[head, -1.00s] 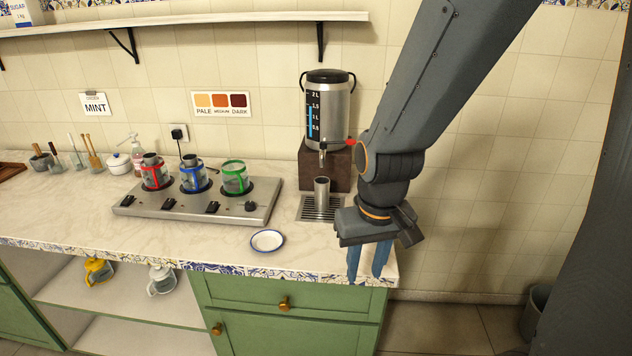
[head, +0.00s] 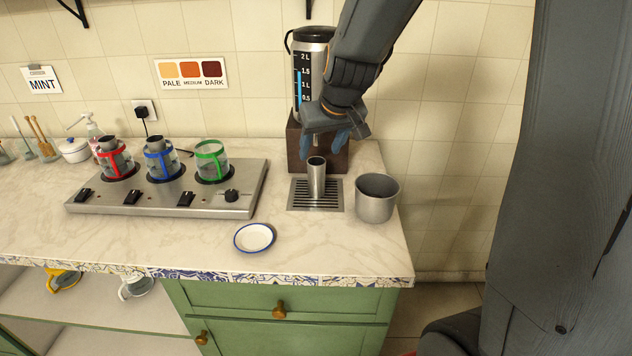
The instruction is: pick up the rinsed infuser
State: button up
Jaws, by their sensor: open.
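The rinsed infuser looks to be the small metal cylinder (head: 316,180), open at the top. It stands upright on the slotted drip tray (head: 333,205) below the dispenser's tap. My gripper (head: 334,142) is open, its blue fingers pointing down just above the infuser and slightly to its right in the picture. I see no contact between the fingers and the infuser.
A wide metal cup (head: 377,198) stands right of the drip tray. A burner plate (head: 150,205) with red, blue and green banded glasses is on the left. A blue-rimmed saucer (head: 254,238) lies in front. The counter between saucer and tray is clear.

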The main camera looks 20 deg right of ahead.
aim_at(316, 178)
jog(key=x, duration=0.6)
jog(key=shift+s+d, duration=0.1)
jog(key=shift+d, duration=0.05)
jog(key=shift+c, duration=0.3)
grip_shut()
